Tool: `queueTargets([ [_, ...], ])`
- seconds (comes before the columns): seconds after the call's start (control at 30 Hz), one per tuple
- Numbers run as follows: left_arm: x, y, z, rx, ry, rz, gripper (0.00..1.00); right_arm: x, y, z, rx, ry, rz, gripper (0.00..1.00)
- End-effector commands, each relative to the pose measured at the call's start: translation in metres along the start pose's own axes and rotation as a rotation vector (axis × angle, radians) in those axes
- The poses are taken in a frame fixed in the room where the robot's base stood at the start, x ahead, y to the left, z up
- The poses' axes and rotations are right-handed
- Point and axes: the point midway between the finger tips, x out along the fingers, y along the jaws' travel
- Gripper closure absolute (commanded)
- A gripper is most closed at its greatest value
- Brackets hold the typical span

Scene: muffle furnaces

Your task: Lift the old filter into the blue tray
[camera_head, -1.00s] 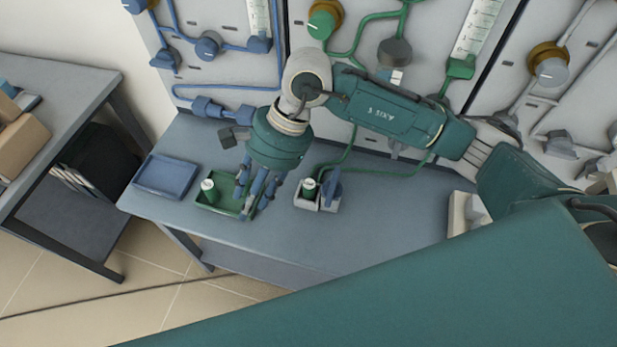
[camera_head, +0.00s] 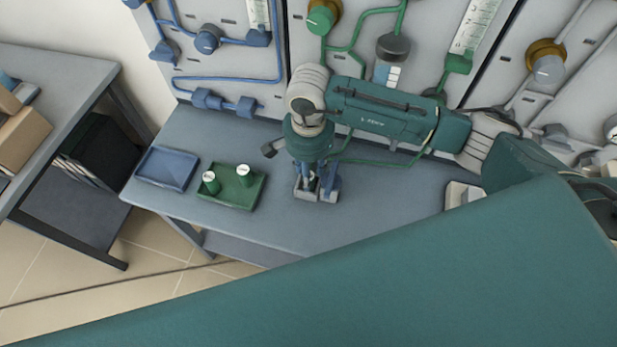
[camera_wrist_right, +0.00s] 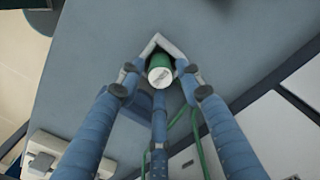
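The old filter (camera_wrist_right: 160,76), a green cylinder with a pale top, stands upright in a grey holder (camera_wrist_right: 176,47) in the right wrist view. In the head view my right gripper (camera_head: 316,190) is low over this holder and largely hides the filter. Its fingers (camera_wrist_right: 161,84) are spread around the filter, with visible gaps at the sides. The blue tray (camera_head: 168,168) lies empty at the left end of the bench. My left gripper is not in view.
A green tray (camera_head: 232,203) with two green, white-topped cylinders (camera_head: 211,183) lies between the blue tray and the holder. Wall panels with pipes and knobs (camera_head: 207,39) stand close behind. The bench front (camera_head: 270,232) is clear.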

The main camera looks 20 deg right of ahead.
Motion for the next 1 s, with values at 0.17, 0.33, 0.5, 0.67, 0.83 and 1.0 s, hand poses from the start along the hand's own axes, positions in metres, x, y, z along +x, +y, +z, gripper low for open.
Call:
queueTargets([
  [0.17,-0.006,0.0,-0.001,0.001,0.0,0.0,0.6,0.018,0.0,0.0,0.001,0.0,0.001,0.64],
  [0.33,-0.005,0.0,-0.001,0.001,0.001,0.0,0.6,0.02,-0.001,0.0,0.0,0.0,-0.002,0.64],
  [0.5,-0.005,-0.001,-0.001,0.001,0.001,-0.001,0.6,0.02,-0.001,0.0,0.0,0.0,-0.002,0.82],
  [0.67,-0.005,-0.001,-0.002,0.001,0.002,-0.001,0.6,0.02,-0.001,0.0,0.001,0.0,-0.002,1.0],
  [0.83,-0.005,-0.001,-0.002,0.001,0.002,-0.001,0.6,0.019,-0.001,0.0,0.001,0.0,-0.002,1.0],
  [1.0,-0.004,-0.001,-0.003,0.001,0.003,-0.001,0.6,0.018,-0.001,-0.001,0.001,0.0,-0.002,1.0],
])
